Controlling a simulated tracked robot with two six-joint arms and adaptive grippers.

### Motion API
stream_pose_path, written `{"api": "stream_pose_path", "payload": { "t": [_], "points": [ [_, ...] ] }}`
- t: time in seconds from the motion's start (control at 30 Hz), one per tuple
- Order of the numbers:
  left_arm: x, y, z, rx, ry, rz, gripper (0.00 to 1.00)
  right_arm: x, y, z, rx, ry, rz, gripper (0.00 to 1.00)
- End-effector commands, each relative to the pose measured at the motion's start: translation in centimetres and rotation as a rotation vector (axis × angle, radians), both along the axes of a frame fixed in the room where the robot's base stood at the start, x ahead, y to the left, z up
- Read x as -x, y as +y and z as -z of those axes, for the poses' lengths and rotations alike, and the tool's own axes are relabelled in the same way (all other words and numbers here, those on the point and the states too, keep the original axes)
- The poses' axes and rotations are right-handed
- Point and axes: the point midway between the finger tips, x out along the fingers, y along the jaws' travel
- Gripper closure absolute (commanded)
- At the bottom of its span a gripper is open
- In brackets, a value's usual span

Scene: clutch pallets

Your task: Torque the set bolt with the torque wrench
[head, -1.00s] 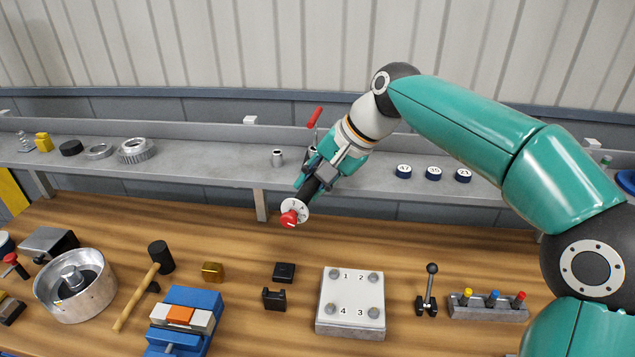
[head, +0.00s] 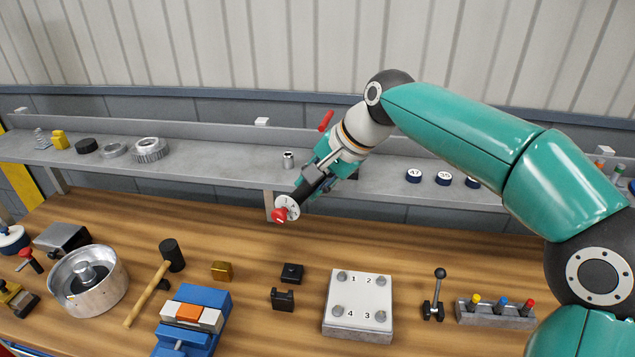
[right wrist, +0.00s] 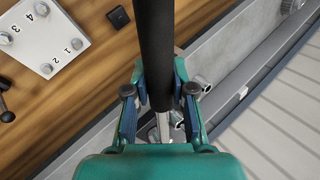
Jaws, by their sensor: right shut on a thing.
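My right gripper (head: 318,178) is shut on the black handle of the torque wrench (head: 306,186), in front of the shelf and above the bench. The wrench points down and left and ends in a white dial with a red knob. In the right wrist view its black grip (right wrist: 155,50) runs between the two fingers (right wrist: 158,95), with bare metal below. A light plate (head: 358,295) with bolts at corners marked 1 to 4 lies on the bench, to the right of and below the wrench, apart from it. Which bolt is the set bolt I cannot tell. My left gripper is not in view.
The grey shelf (head: 215,172) holds a socket (head: 288,160), gears and blue round caps (head: 443,177). A red-handled tool (head: 326,120) stands behind my gripper. On the bench are a blue vise (head: 195,325), a mallet (head: 155,285), black blocks and a lever (head: 434,300).

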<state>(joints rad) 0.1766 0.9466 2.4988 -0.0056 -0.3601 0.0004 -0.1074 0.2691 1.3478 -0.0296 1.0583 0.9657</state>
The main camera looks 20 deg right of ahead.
Motion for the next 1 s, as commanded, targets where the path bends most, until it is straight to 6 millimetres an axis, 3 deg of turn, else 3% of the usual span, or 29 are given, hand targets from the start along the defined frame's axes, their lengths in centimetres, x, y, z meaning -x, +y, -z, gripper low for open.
{"api": "stream_pose_path", "payload": {
  "t": [1.0],
  "points": [
    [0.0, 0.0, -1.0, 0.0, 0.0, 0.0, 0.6, -1.9, 1.4, -0.3, -0.01, -0.008, 0.143, 1.0]
  ]
}}
